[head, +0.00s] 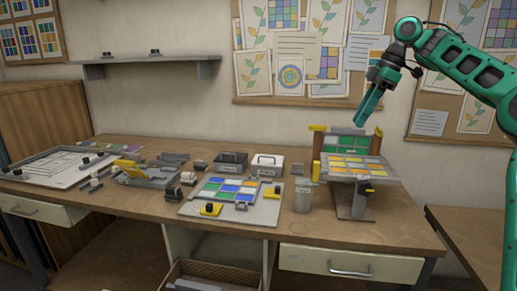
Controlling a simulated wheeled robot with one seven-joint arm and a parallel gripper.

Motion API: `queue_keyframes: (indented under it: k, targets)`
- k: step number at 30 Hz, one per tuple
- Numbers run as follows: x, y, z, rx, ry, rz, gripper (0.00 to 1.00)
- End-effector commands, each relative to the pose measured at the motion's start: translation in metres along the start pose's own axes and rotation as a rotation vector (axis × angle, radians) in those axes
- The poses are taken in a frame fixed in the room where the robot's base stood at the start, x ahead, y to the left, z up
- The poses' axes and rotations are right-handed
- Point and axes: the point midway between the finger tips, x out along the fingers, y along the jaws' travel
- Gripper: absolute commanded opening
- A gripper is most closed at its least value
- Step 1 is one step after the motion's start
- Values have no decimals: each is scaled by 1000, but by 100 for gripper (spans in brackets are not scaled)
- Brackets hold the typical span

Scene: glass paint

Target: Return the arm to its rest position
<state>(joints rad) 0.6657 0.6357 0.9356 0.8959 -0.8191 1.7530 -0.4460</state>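My arm (470,66) is green and black and comes in from the right edge. It reaches up and left, then bends down at the wrist. My gripper (367,112) points down, in the air above the right part of the bench and in front of the pinboard. Its fingers look close together, but they are too small to tell whether they are open or shut. I see nothing hanging from it. The stand with green and yellow-orange panes (358,165) is below it, with a visible gap between them.
The wooden bench (150,215) holds a blue, green and white pane panel (231,192), a grey canister (303,196), boxes (268,165) and small tools. A wall shelf (146,64) is at the upper left. A lower table (480,232) stands at the right. The air left of my gripper is clear.

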Motion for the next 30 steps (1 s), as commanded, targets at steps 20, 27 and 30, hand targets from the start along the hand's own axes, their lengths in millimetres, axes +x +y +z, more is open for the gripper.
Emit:
queue_keyframes:
  k: [20,27,30]
  targets:
    - [71,-92,-11,458,-231,-38,28]
    - [95,-154,42,832,-316,49,28]
    - [100,-185,71,990,-330,100,28]
